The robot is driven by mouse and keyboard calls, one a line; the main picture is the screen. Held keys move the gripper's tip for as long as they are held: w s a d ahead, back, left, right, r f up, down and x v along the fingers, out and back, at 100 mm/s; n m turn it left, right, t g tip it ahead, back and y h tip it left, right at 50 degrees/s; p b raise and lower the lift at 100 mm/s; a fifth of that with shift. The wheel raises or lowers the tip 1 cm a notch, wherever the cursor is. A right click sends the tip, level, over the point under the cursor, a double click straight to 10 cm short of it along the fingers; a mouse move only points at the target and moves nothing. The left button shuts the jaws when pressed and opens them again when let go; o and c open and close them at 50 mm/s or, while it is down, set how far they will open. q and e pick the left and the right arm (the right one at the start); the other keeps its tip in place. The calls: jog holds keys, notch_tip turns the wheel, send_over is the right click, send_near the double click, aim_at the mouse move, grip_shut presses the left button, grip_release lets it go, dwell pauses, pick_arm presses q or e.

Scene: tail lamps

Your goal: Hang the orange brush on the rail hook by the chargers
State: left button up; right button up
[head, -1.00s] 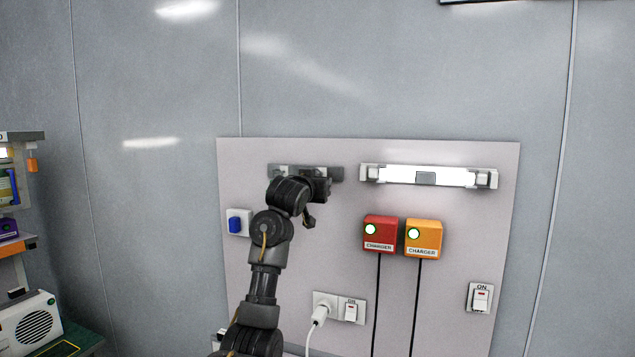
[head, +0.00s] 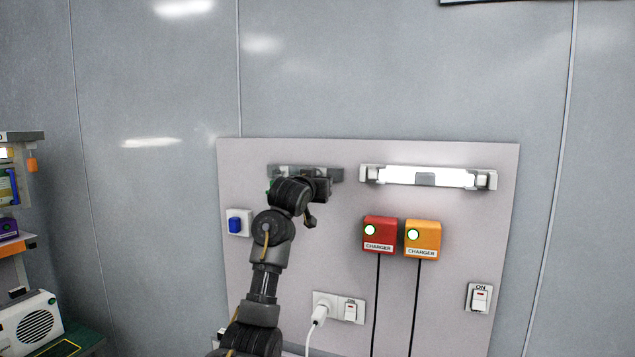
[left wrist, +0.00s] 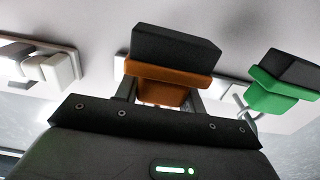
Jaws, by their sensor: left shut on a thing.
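The orange brush (left wrist: 165,78), with a dark block-shaped head, is between the fingers of my left gripper (left wrist: 160,95), which is shut on it. In the head view my left gripper (head: 318,190) is up against the grey rail (head: 335,174) at the top left of the panel and covers part of it; the brush is hidden there. A green brush (left wrist: 275,92) with a dark head hangs beside the orange one, to the right in the left wrist view. The hook for the orange brush is hidden, so I cannot tell whether the two touch. My right gripper is out of view.
A red charger (head: 380,233) and an orange charger (head: 423,238) are mounted right of my arm, with cables hanging down. A lit lamp (head: 428,177) is right of the rail. A plugged socket (head: 322,307) and a blue-knobbed switch (head: 236,224) flank my arm.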

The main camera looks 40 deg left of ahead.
pick_arm(q)
jog(key=shift+w+a, duration=0.1)
jog(key=shift+w, duration=0.05)
jog(key=shift+f, duration=0.15)
jog(key=shift+f, duration=0.45)
jog(key=shift+f, duration=0.25)
dwell(0.4)
jog(key=o, duration=1.1)
